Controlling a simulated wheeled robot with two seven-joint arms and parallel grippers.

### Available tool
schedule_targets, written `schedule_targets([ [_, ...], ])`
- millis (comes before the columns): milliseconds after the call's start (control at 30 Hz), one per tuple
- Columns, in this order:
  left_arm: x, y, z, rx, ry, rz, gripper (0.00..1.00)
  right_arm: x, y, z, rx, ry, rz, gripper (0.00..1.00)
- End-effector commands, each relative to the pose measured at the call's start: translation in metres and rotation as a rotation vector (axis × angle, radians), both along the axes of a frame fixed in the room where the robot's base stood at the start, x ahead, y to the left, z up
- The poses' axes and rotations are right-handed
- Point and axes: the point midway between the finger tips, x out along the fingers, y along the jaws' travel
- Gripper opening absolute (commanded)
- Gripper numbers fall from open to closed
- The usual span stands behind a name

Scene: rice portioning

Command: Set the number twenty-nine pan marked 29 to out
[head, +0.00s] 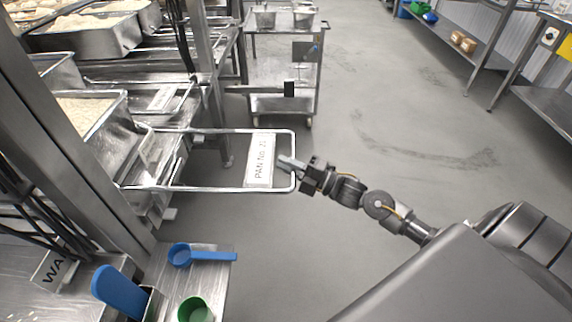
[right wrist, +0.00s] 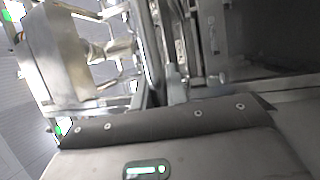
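A wire handle frame (head: 220,188) sticks out to the right from a rack at the left in the head view. It carries a white label (head: 261,160) reading "PAN No. 2" and a last digit I cannot read clearly. The rice-filled pan (head: 118,108) lies at the rack end, beside the frame. My right gripper (head: 287,162) is at the outer end bar of the handle frame, its fingers crossing that bar. I cannot tell whether they grip it. In the right wrist view, the fingertips are not clear. My left gripper is not in view.
Other rice pans (head: 88,40) stand on the rack behind. A metal trolley (head: 283,105) is at the back. A bench at lower left holds a blue scoop (head: 181,255) and a green cup (head: 195,310). Grey floor is clear to the right; shelves (head: 470,60) line the far right.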

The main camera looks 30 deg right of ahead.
Motion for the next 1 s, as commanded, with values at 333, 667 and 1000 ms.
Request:
schedule_targets([
  [333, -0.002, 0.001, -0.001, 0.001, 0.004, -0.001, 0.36, 0.001, -0.001, 0.0, -0.002, 0.0, -0.002, 0.36],
  [667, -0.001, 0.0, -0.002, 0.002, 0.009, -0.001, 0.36, -0.017, -0.013, -0.006, -0.003, 0.003, -0.003, 0.36],
  [1000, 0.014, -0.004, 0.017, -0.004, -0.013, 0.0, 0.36, -0.07, -0.05, -0.018, -0.003, 0.004, -0.004, 0.36],
])
